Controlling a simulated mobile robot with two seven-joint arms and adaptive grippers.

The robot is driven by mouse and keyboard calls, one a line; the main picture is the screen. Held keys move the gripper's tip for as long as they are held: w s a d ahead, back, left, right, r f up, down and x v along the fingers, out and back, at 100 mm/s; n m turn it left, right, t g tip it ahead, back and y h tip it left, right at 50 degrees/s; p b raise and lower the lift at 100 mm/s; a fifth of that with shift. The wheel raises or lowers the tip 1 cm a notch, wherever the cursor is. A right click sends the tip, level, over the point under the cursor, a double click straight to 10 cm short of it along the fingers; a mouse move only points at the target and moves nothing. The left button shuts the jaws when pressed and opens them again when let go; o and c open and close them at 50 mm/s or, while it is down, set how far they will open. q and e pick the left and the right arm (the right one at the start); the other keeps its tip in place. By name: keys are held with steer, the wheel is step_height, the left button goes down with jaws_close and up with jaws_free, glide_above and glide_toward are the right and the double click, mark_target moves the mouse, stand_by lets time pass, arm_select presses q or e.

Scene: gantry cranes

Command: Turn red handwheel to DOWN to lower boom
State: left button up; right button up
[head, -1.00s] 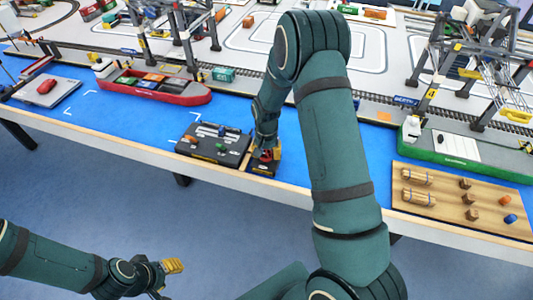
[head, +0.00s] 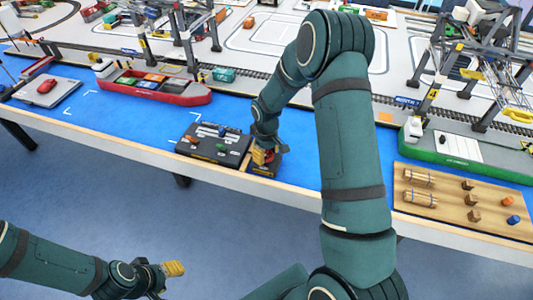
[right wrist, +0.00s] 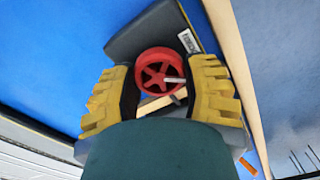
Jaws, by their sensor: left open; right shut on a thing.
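The red handwheel (right wrist: 153,70) has spokes and sits on a small dark box (head: 266,163) at the table's front edge. In the right wrist view it lies between the yellow fingers of my right gripper (right wrist: 160,88), which is shut on it. In the head view my right gripper (head: 263,155) points down at the box and largely hides the wheel. A label (right wrist: 188,41) on the box is too small to read. My left gripper (head: 174,268) is open and empty, low at the left, away from the table.
A black panel (head: 213,144) with small coloured pieces stands just left of the box. A wooden board (head: 450,211) with pegs and blocks lies at the right. A gantry crane (head: 460,65) stands behind the green ship (head: 462,157). A red ship (head: 155,92) is at the left.

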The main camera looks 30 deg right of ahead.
mark_target(266, 154)
steer(key=n, duration=0.3)
steer(key=shift+n, duration=0.3)
steer(key=shift+s+a+n+p, duration=0.1)
steer(key=shift+n+p, duration=0.25)
steer(key=shift+n, duration=1.45)
steer(key=o, duration=1.2)
steer(key=shift+r, duration=0.1)
step_height(266, 154, up, 12)
steer(key=shift+f, duration=0.1)
